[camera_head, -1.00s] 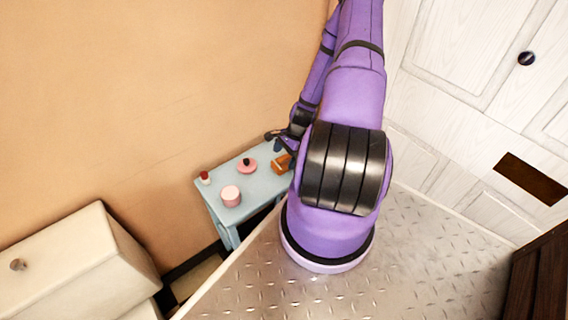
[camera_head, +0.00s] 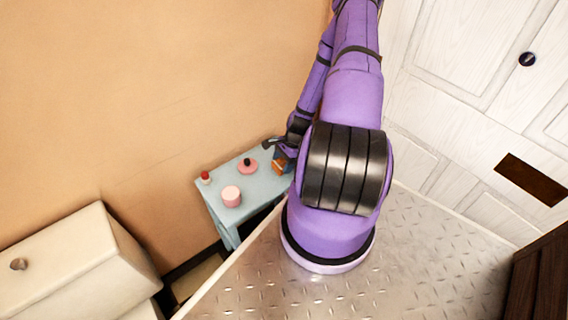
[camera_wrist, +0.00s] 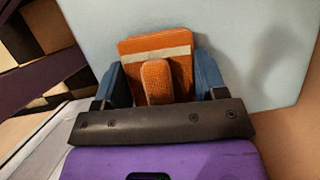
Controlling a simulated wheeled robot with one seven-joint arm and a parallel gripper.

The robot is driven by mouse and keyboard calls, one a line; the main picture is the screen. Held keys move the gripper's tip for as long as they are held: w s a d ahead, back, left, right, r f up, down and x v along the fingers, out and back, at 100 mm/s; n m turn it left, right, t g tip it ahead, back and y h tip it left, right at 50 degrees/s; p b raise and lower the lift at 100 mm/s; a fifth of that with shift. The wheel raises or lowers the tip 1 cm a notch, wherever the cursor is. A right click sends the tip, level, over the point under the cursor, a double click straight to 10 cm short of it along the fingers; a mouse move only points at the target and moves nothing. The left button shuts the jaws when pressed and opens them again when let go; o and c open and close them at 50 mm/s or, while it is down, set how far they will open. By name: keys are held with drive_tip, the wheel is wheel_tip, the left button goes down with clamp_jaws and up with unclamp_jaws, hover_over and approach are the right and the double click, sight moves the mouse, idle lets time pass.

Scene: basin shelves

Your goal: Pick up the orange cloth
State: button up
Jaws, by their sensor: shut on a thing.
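The orange cloth (camera_wrist: 157,46) is folded, with a pale stripe across it. In the wrist view it lies between the two blue fingers of my gripper (camera_wrist: 165,85), which are shut on it. In the head view the cloth (camera_head: 279,167) shows as a small orange patch at the right end of the light blue table (camera_head: 262,185). My gripper (camera_head: 281,154) is over it there, partly hidden by my arm. I cannot tell whether the cloth is clear of the tabletop.
A pink cylinder (camera_head: 231,196), a pink dish with a dark knob (camera_head: 247,166) and a small red-and-white item (camera_head: 205,177) stand on the table. A cream cabinet (camera_head: 75,260) is at lower left. An orange wall (camera_head: 150,90) runs behind. The metal floor (camera_head: 420,250) at right is clear.

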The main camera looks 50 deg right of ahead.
sight(282, 158)
drive_tip(key=shift+r, duration=0.2)
drive_tip(key=shift+r, duration=0.55)
wheel_tip(282, 158, up, 2)
drive_tip(key=shift+r, duration=0.1)
drive_tip(key=s+a+r, duration=0.1)
drive_tip(key=s+a, duration=0.8)
drive_tip(key=s, duration=0.4)
drive_tip(key=shift+a+r, duration=0.2)
drive_tip(key=shift+a, duration=0.1)
drive_tip(key=shift+o, duration=1.1)
drive_tip(key=shift+c, duration=0.8)
